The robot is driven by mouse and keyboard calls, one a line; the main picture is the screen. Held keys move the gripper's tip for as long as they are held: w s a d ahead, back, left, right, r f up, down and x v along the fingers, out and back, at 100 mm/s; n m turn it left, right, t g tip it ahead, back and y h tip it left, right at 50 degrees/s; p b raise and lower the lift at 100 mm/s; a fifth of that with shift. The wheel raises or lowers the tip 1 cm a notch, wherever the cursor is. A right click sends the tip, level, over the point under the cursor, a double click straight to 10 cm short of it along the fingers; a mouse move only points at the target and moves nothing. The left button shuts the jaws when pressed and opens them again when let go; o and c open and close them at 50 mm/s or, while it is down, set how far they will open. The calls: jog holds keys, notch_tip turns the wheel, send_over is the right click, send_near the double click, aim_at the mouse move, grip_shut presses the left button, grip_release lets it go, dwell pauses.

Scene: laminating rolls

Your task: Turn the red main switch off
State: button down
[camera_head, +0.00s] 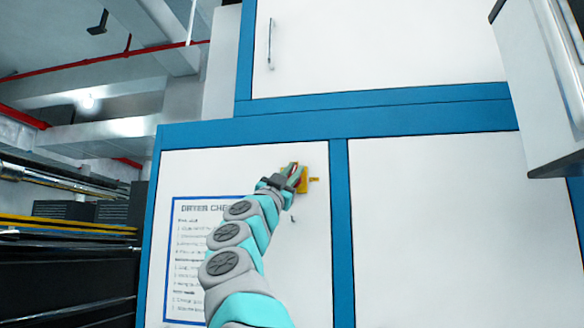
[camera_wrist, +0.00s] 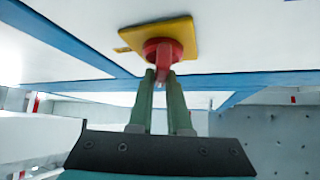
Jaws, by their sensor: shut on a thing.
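The red main switch (camera_wrist: 163,52) has a round red base and a red handle, on a yellow plate (camera_wrist: 183,37) fixed to the white cabinet panel. In the wrist view the two green fingers of my gripper (camera_wrist: 162,76) stand on either side of the red handle and are shut on it. In the head view my gripper (camera_head: 294,171) reaches the yellow plate (camera_head: 304,182) on the left panel and covers most of the switch. Only a little red shows there.
A printed dryer check sheet (camera_head: 190,260) is on the same panel, left of my arm. Blue frame strips (camera_head: 342,220) border the panels. A door handle (camera_head: 270,43) is on the upper panel. A light grey box (camera_head: 540,90) juts out at upper right.

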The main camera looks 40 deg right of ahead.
jog(key=shift+d+f+m+g, duration=0.1)
jog(key=shift+m+g, duration=1.5)
jog(key=shift+m, duration=0.1)
jog(key=shift+s+m+g, duration=0.1)
jog(key=shift+m+g, duration=0.9)
jog(key=shift+m, duration=0.1)
jog(key=c, duration=0.9)
grip_release()
jog(key=shift+o, duration=0.2)
jog(key=b+v, duration=0.4)
jog(key=v, duration=0.3)
jog(key=shift+a+f, duration=0.15)
jog(key=shift+a, duration=0.2)
